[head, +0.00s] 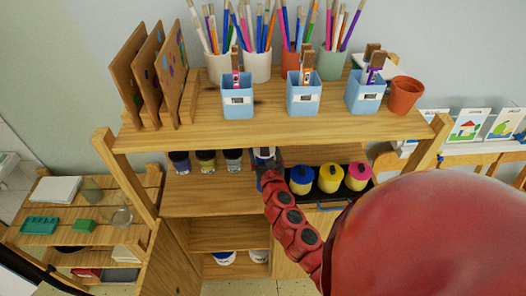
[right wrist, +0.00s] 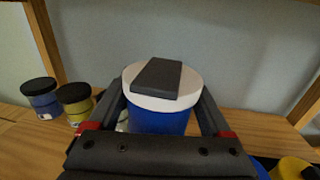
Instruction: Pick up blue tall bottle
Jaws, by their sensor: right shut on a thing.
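The blue tall bottle (right wrist: 158,122) has a blue body, a wide white lid and a dark grey block on top. It stands upright between the dark fingers of my right gripper (right wrist: 161,104), which is shut on it. In the head view, only the white-and-blue top of the bottle (head: 265,152) shows beyond my right gripper (head: 268,167), under the upper shelf; the rest is hidden. I cannot tell whether its base touches the shelf. My left gripper is not in view.
Several dark-lidded jars (head: 205,161) stand left of the bottle. Blue and yellow jars (head: 330,178) sit on a dark tray (head: 333,197) to the right. The wooden upper shelf (head: 185,133) overhangs the gripper and carries light-blue boxes (head: 238,100) and brush cups (head: 257,66).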

